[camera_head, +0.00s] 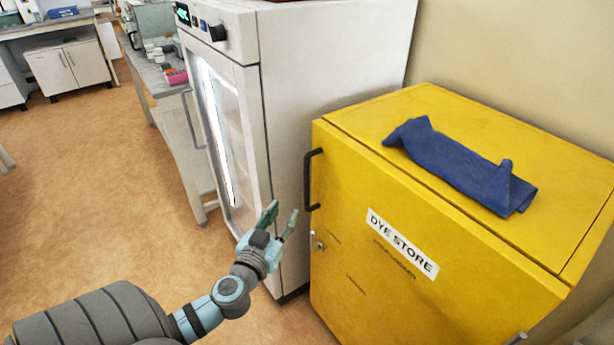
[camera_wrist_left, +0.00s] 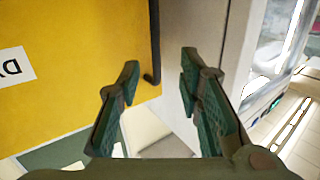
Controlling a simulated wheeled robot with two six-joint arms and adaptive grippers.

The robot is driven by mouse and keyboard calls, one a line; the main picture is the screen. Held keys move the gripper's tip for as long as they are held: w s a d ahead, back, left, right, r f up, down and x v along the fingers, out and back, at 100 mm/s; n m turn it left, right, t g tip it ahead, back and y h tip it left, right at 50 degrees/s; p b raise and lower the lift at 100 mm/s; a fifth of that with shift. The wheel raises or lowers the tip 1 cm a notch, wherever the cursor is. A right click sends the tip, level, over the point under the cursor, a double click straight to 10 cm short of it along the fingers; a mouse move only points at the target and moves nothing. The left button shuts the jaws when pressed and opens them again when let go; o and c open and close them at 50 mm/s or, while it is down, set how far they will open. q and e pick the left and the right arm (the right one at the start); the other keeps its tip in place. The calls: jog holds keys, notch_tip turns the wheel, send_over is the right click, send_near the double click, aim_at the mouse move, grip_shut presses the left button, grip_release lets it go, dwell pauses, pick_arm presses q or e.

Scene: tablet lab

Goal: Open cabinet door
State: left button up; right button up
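The yellow cabinet (camera_head: 440,210) stands at the right with its door shut. The door carries a "DYE STORE" label (camera_head: 402,244). A black bar handle (camera_head: 307,182) is upright on the door's left edge, with a small lock (camera_head: 317,241) below it. My left gripper (camera_head: 283,209) is open and empty, in front of the cabinet, left of and a little lower than the handle in the head view. In the left wrist view, the handle (camera_wrist_left: 154,42) shows beyond the gap between the open fingers (camera_wrist_left: 160,65), apart from them.
A tall white glass-door unit (camera_head: 290,90) stands close to the cabinet's left side. A blue cloth (camera_head: 460,170) lies on the cabinet top. A lab bench (camera_head: 160,80) is behind the unit. Open floor (camera_head: 90,200) lies to the left.

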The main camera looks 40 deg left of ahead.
aim_at(306, 176)
pick_arm(q)
jog(key=shift+t, duration=0.3)
jog(key=x, duration=0.5)
jog(key=r+p+x, duration=0.1)
jog(key=x, duration=0.3)
jog(key=r+x, duration=0.1)
jog(key=x, duration=0.4)
jog(key=shift+w+d+p, duration=0.25)
jog(key=shift+w+p, duration=0.05)
jog(key=shift+w, duration=0.05)
grip_shut()
